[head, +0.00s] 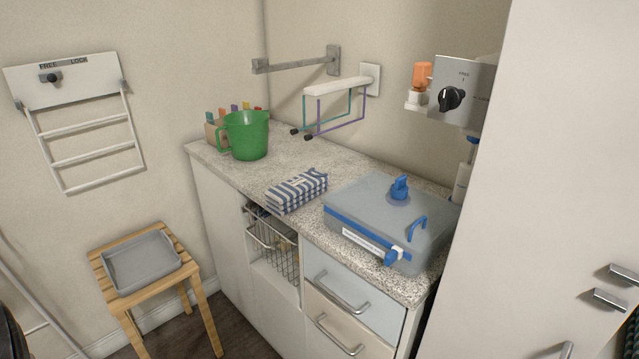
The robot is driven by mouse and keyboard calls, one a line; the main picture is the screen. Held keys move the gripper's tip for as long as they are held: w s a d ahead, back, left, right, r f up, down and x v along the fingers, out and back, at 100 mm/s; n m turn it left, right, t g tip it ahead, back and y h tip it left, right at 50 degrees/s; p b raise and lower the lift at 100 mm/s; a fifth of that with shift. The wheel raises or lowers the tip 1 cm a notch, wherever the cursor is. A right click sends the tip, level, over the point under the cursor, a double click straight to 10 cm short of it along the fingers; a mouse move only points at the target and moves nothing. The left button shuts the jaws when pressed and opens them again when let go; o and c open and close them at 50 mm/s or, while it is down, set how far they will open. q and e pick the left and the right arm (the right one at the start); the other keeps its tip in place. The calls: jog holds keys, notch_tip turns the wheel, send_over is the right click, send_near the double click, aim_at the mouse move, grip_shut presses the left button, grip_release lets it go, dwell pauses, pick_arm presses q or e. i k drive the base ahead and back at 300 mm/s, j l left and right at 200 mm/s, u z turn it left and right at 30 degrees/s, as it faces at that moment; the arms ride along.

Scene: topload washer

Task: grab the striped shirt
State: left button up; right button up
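A folded striped shirt (297,191), blue and white, lies on the speckled countertop (300,160). It sits near the front edge, left of a grey box with blue fittings. Nothing covers it or touches it from above. Neither of my grippers shows in the head view.
A grey lidded box (385,215) with a blue knob stands right of the shirt. A green pitcher (247,136) stands at the back left. A wire basket (272,243) is below the counter edge. A wooden stool (188,268) bears a grey tray (143,265). A tall white panel (540,150) bounds the right.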

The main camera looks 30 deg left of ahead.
aim_at(286, 197)
jog(key=u, duration=0.9)
jog(key=i+j+u, duration=0.15)
jog(key=j, duration=0.2)
jog(key=i+j+u, duration=0.15)
jog(key=i+j, duration=0.1)
jog(key=j, duration=0.1)
